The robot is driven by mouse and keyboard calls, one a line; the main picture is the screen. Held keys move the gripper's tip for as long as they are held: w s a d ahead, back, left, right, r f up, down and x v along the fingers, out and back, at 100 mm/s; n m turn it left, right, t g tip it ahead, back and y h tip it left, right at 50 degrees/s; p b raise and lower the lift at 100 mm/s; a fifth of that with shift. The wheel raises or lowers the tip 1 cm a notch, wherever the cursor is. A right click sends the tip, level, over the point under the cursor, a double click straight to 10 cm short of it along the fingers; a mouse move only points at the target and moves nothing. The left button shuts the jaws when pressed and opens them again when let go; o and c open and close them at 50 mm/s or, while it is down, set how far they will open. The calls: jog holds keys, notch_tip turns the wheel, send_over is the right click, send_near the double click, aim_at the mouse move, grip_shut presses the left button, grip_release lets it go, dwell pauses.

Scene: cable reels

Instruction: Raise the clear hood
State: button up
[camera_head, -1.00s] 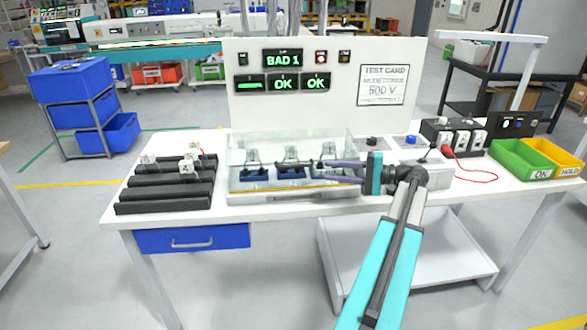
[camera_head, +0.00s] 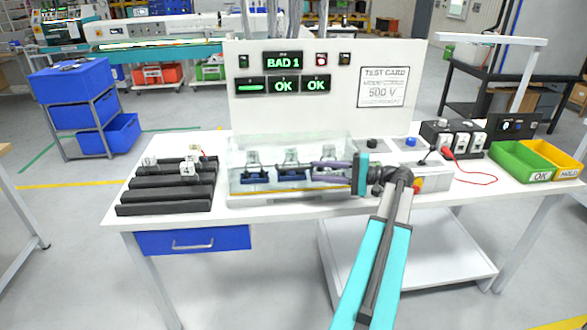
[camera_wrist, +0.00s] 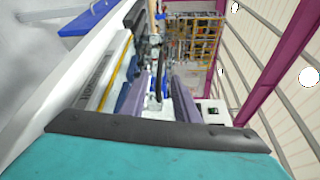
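The clear hood (camera_head: 240,158) is a see-through box on the white test fixture at the middle of the bench. A yellow strip (camera_head: 290,191) runs along its front lower edge. Inside, several grey and white pieces stand on blue blocks. My gripper (camera_head: 318,166) is at the hood's right part, fingers pointing left. In the wrist view its two purple-grey fingers (camera_wrist: 157,98) are apart, with dark parts visible between them. I cannot tell whether they touch the hood. No handle is clearly visible.
The panel (camera_head: 320,120) behind reads BAD 1, OK, OK. A black rack (camera_head: 165,195) stands left. A red button (camera_head: 418,184) is beside my wrist. Black sockets (camera_head: 455,140) with a red lead, a green bin (camera_head: 520,160) and a yellow bin (camera_head: 555,158) stand right.

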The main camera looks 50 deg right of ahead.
aim_at(301, 169)
jog(key=p+x, duration=0.2)
jog(key=x, duration=0.7)
jog(key=shift+c, duration=0.3)
grip_shut()
